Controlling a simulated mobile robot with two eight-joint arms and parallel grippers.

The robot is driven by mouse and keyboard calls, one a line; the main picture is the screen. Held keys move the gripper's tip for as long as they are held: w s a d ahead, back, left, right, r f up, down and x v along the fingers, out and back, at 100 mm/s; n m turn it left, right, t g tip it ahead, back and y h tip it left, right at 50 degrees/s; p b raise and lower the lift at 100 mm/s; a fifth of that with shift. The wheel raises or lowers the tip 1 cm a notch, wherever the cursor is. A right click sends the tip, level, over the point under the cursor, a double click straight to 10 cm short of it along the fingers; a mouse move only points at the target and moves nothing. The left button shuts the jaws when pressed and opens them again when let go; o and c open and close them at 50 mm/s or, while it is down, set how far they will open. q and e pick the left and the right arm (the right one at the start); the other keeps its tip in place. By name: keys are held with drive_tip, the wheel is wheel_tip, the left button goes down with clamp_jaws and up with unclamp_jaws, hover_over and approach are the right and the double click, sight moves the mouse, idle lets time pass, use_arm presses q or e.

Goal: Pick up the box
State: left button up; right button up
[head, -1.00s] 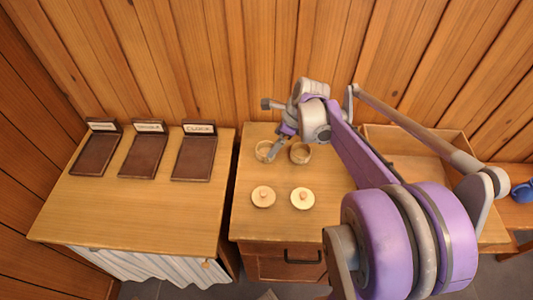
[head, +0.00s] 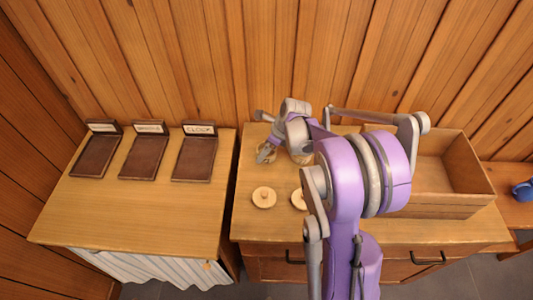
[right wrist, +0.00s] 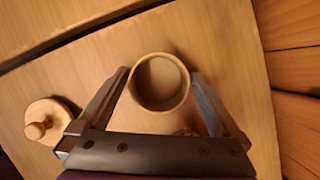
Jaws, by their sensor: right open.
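The box is a small round wooden cup (right wrist: 170,98), open at the top, in the right wrist view. It stands between the two fingers of my right gripper (right wrist: 161,78), which are apart, one on each side of it; I cannot tell whether either touches it. In the head view my right gripper (head: 266,154) is over the left of two round boxes at the back of the counter and hides most of it. The right box (head: 301,158) is partly hidden by my arm. My left gripper is not in view.
Two knobbed lids lie in front: the left lid (head: 264,198) and the right lid (head: 297,200), partly behind my arm. A wooden crate (head: 455,211) stands at right. Three labelled dark trays (head: 194,160) sit on the left cabinet. The wall is close behind.

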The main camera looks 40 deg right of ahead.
drive_tip(key=shift+f, duration=0.2)
drive_tip(key=c, duration=1.2)
drive_tip(key=shift+o, duration=0.2)
drive_tip(key=shift+r, duration=0.1)
